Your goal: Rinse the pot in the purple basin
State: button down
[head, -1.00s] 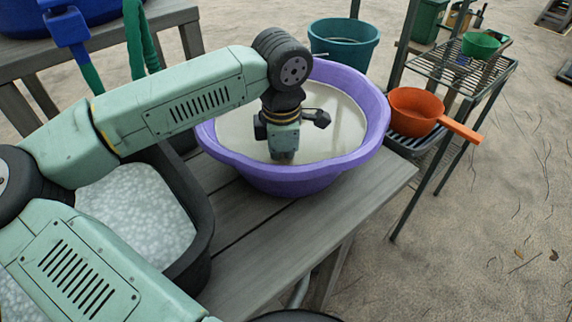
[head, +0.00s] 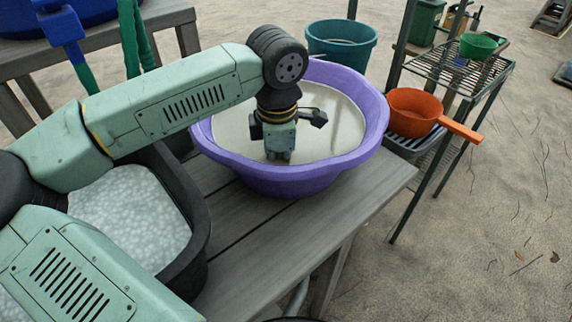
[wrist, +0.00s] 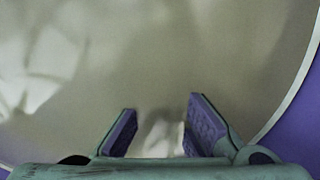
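The purple basin (head: 290,180) stands on the grey wooden table and holds cloudy, pale liquid. Its purple wall also shows at the right of the wrist view (wrist: 300,120). An orange pot with a long handle (head: 412,112) sits on the dark rack right of the basin; I take it as the task's pot. My gripper (head: 279,157) points down inside the basin, low over or at the liquid; contact is unclear. In the wrist view its two purple-padded fingers (wrist: 160,125) stand apart, with only a pale blur between them and no clear object held.
A dark tub (head: 200,245) with pale, speckled contents stands left of the basin. A teal bucket (head: 342,50) is behind it. A green bowl (head: 480,45) stands on the rack's upper shelf (head: 455,68). The table (head: 330,215) is clear in front of the basin.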

jog(key=shift+w+d+b, duration=0.1)
jog(key=shift+d+b, duration=0.25)
jog(key=shift+d, duration=0.95)
jog(key=shift+a, duration=1.3)
jog(key=shift+d+b, duration=0.5)
jog(key=shift+d, duration=0.15)
notch_tip(320, 180, up, 17)
jog(key=p, duration=1)
jog(key=shift+f, duration=0.15)
